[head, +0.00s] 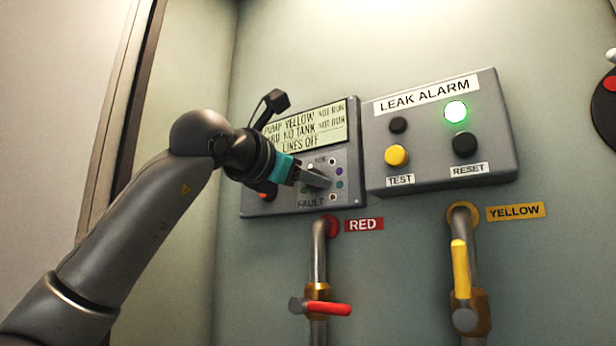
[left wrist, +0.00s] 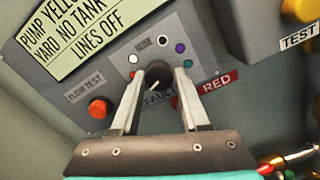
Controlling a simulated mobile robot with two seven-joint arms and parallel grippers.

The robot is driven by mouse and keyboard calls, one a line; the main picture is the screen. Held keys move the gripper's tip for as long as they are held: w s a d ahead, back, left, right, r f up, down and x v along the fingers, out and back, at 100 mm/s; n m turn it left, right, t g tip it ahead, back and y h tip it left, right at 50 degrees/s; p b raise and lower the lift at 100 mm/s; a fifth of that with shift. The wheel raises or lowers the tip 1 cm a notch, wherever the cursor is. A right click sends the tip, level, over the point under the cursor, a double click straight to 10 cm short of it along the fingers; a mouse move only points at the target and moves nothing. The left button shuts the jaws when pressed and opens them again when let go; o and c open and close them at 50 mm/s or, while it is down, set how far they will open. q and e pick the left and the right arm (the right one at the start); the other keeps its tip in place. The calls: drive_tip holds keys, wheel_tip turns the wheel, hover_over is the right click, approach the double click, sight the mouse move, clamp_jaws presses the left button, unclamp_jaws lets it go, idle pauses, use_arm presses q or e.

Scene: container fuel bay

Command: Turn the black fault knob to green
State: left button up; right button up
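The black fault knob (left wrist: 157,76) sits on the grey control panel (head: 285,207), above the FAULT label, with a white pointer mark on its face. Coloured dots ring it. In the left wrist view the mark lies toward the lower side; the dot it faces is unclear. My left gripper (left wrist: 163,73) is at the panel with one finger on each side of the knob. The fingers stand about a knob's width apart; whether they press on it is unclear. In the head view my left gripper (head: 318,177) largely covers the knob. My right gripper is not in view.
An orange FLOW TEST button (left wrist: 99,108) lies left of the knob. The display (head: 305,128) is above it. The leak alarm box (head: 438,183) stands to the right, its green lamp (head: 456,111) lit. Red (head: 328,308) and yellow (head: 460,270) valve handles are below.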

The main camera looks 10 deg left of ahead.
use_arm(q)
drive_tip(key=o, duration=0.4)
drive_tip(key=shift+s, duration=0.1)
drive_tip(key=b+v, duration=0.2)
drive_tip(key=v, duration=1.3)
drive_tip(key=shift+b, duration=0.3)
drive_tip(key=shift+f, duration=0.1)
